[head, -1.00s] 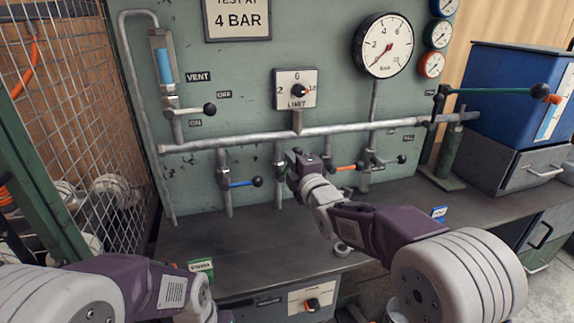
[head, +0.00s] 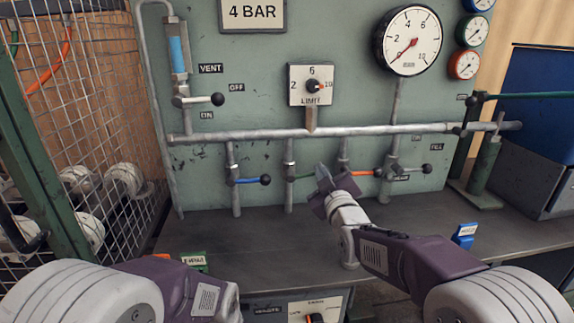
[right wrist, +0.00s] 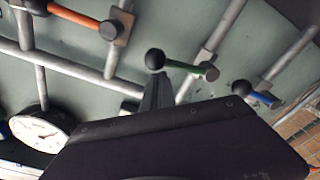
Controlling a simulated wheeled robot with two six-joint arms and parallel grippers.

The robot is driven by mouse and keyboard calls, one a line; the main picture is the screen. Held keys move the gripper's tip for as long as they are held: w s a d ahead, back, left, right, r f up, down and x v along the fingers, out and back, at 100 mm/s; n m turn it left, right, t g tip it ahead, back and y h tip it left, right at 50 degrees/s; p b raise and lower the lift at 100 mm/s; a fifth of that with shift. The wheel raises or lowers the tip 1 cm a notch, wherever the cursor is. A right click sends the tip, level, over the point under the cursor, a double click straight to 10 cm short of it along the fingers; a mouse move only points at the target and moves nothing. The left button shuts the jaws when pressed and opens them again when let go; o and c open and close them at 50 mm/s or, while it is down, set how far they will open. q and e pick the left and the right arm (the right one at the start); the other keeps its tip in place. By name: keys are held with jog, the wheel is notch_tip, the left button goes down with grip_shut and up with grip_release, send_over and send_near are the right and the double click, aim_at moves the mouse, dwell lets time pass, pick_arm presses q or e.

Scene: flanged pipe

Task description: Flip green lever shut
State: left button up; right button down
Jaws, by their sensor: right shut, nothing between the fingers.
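The green lever (head: 304,178) sticks out sideways to the right from its vertical pipe in the head view. Its end is hidden behind my right gripper (head: 322,174). In the right wrist view the green lever (right wrist: 186,67) shows whole, with a black ball knob (right wrist: 155,60) at its end. My right gripper is shut and empty. Its fingertips (right wrist: 158,88) appear right beside the knob in that view; I cannot tell whether they touch it. My left forearm shows at the lower left of the head view, but its gripper is out of the picture.
A blue lever (head: 248,181) is left of the green one, an orange lever (head: 362,173) right. A horizontal pipe (head: 250,134) runs above them. A wire cage (head: 95,110) stands left. The bench top (head: 270,235) is mostly clear, with a blue tag (head: 465,235).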

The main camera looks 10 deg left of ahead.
pick_arm(q)
jog(key=shift+f+b, duration=0.35)
jog(key=shift+f, duration=0.2)
pick_arm(e)
jog(key=shift+d+f, duration=0.2)
jog(key=shift+f, duration=0.55)
